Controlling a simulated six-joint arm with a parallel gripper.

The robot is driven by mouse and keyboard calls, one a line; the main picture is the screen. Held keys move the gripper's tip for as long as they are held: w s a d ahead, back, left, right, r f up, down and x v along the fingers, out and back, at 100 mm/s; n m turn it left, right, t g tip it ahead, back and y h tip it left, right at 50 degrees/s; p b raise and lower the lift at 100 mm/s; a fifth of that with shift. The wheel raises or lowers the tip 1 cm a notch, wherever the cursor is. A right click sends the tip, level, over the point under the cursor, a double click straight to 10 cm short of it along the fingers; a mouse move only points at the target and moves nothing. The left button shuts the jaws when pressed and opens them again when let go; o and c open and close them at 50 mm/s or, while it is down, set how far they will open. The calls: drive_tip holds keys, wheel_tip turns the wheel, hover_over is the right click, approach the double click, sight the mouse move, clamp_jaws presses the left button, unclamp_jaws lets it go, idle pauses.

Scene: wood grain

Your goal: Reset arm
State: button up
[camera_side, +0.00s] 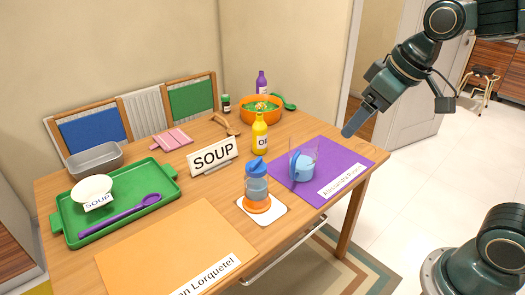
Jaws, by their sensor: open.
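My gripper (357,122) is at the upper right, at the lower end of my dark green arm. It hangs in the air near the right edge of the wooden table (225,235), close to the purple mat (345,165). It is open and nothing shows between its fingers. It looks apart from the objects on the table.
A clear container with blue inside (303,163) stands on the purple mat. A yellow bottle (260,134), a SOUP sign (213,156), an orange bowl (275,112) and a green tray (75,226) occupy the table. Open floor (425,175) lies right of the table.

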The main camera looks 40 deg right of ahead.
drive_tip(key=s+d+f+m, duration=0.1)
drive_tip(key=s, duration=1)
drive_tip(key=shift+f+m, duration=0.3)
drive_tip(key=shift+s, duration=0.1)
drive_tip(key=shift+c, duration=0.2)
